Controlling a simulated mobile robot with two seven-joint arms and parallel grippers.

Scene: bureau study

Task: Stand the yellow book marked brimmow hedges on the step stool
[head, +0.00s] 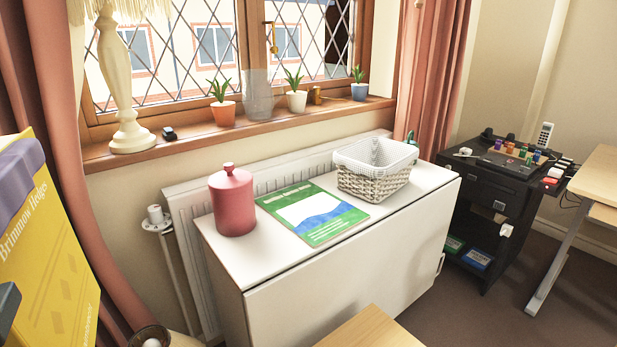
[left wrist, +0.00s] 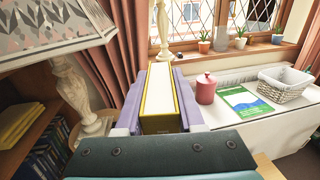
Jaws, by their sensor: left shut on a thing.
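The yellow book (head: 50,270) marked Brimmow Hedges is upright and tilted at the left edge of the head view, partly cut off. In the left wrist view its yellow edges and pale page block (left wrist: 160,97) lie between the two lilac fingers. My left gripper (left wrist: 160,78) is shut on the book and holds it up. A light wooden top (head: 370,330) shows at the bottom of the head view; I cannot tell whether it is the step stool. My right gripper is not in view.
A white cabinet (head: 330,287) bears a red canister (head: 232,203), a green-and-white booklet (head: 312,213) and a wicker basket (head: 374,170). Potted plants line the windowsill (head: 190,140). A lamp (left wrist: 72,85) and bookshelf (left wrist: 30,135) stand left. A black cart (head: 490,200) stands right, with open floor nearby.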

